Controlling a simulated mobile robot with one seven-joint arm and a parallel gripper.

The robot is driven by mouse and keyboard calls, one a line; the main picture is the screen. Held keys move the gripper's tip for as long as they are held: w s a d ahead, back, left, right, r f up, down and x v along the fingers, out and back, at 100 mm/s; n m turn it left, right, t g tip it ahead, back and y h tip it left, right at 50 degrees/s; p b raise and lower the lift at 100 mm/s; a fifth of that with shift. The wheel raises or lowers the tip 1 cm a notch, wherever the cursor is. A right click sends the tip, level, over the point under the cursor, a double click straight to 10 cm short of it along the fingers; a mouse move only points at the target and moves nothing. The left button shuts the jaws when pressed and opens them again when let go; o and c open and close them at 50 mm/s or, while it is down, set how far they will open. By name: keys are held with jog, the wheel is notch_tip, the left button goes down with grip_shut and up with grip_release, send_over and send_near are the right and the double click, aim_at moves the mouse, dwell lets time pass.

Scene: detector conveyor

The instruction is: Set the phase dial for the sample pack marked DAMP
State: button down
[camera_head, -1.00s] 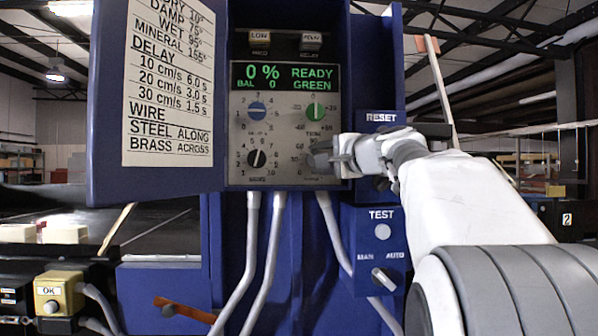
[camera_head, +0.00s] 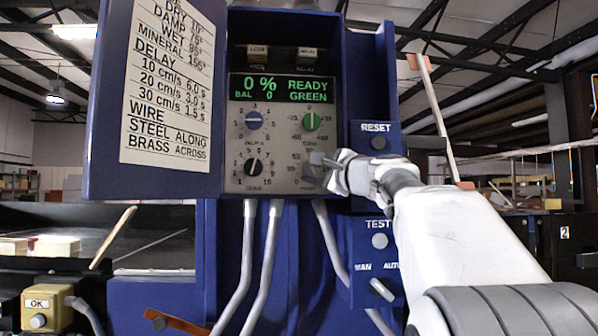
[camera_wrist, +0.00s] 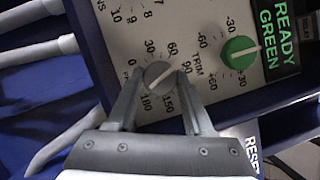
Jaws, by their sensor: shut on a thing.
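The phase dial (camera_wrist: 158,77) is a grey knob on the panel's lower right, with a scale from 0 to 180. Its pale line slants toward the part between 60 and 90 in the wrist view; the exact angle is hard to read. My gripper (camera_wrist: 156,84) is shut on the knob, one finger on each side. In the head view my gripper (camera_head: 322,168) largely hides the dial. The chart (camera_head: 172,85) on the open door reads DAMP 75°, with DRY, WET and MINERAL around it. No sample pack is clearly identifiable.
The green trim knob (camera_head: 311,121) sits just above the dial, with blue (camera_head: 253,120) and black (camera_head: 253,166) knobs to the left. The display (camera_head: 282,88) reads 0 % READY GREEN. RESET (camera_head: 378,143) and TEST (camera_head: 380,241) buttons are close to my arm.

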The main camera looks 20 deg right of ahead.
jog(key=shift+c, duration=1.5)
grip_release()
jog(key=shift+s, duration=0.1)
